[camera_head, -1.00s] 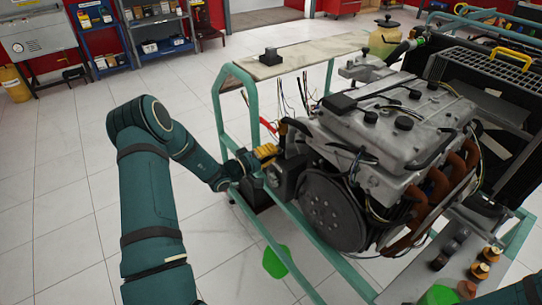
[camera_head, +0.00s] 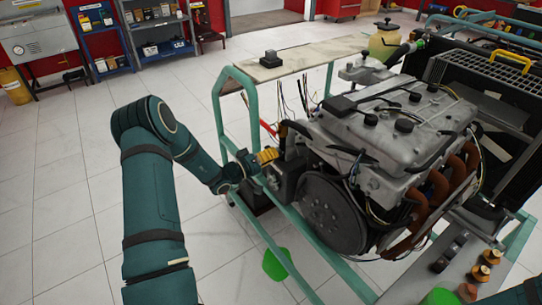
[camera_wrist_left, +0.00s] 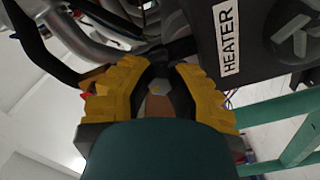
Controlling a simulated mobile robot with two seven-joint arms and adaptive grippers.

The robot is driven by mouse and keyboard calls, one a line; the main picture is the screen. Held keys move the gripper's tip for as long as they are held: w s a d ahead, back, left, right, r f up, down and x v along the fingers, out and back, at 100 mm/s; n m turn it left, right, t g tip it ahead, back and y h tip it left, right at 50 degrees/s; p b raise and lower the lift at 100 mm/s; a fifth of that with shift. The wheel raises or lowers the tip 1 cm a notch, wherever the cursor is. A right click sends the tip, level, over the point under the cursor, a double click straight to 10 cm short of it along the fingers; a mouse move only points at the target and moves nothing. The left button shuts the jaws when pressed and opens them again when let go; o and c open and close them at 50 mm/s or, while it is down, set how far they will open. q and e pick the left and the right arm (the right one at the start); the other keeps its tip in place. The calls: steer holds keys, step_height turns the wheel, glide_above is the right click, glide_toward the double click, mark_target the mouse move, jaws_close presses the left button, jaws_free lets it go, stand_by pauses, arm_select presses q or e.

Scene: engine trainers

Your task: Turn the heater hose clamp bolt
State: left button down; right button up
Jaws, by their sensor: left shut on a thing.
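My left gripper (camera_head: 268,155), with yellow fingers, is at the near left side of the engine (camera_head: 395,125). In the left wrist view its two yellow fingers (camera_wrist_left: 158,88) are closed around a small grey hex bolt head, the heater hose clamp bolt (camera_wrist_left: 158,87). A white label reading HEATER (camera_wrist_left: 228,40) is on the dark box just right of the fingers. A dark hose (camera_wrist_left: 45,45) curves at the upper left of that view. In the head view the bolt is hidden by the fingers. My right gripper is not in view.
The green stand frame (camera_head: 222,95) surrounds the engine, with a rail close to my left wrist. The large dark pulley wheel (camera_head: 332,212) is right of the gripper. A wooden shelf (camera_head: 300,62) lies behind. Open tiled floor is at left.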

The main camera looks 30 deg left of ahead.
arm_select(q)
steer(key=c, duration=0.9)
jaws_free()
steer(key=v, duration=1.2)
